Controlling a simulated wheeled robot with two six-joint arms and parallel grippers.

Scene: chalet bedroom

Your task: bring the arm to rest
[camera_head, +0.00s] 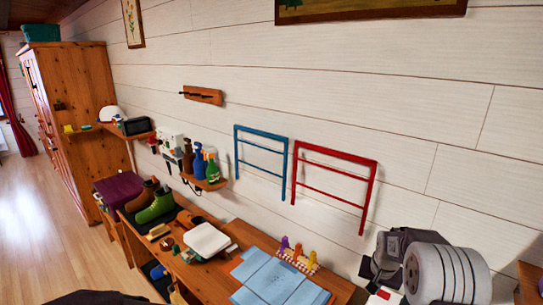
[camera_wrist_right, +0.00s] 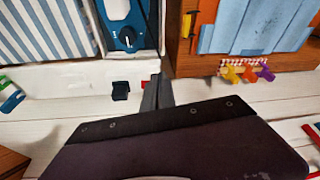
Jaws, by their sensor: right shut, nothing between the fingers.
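My right gripper (camera_wrist_right: 158,92) shows in the right wrist view with its two dark fingers together and nothing between them. It is over or near the pale plank surface, beside the gap between a blue item with a dial (camera_wrist_right: 125,32) and the wooden table (camera_wrist_right: 182,62). In the head view my right arm (camera_head: 445,272) comes in at the lower right, in front of the white plank wall. Its fingertips are hard to make out there. My left gripper is not in view.
Blue (camera_head: 261,150) and red (camera_head: 333,175) racks hang on the wall. A shelf (camera_head: 205,182) holds spray bottles. Open floor (camera_head: 40,225) lies left.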

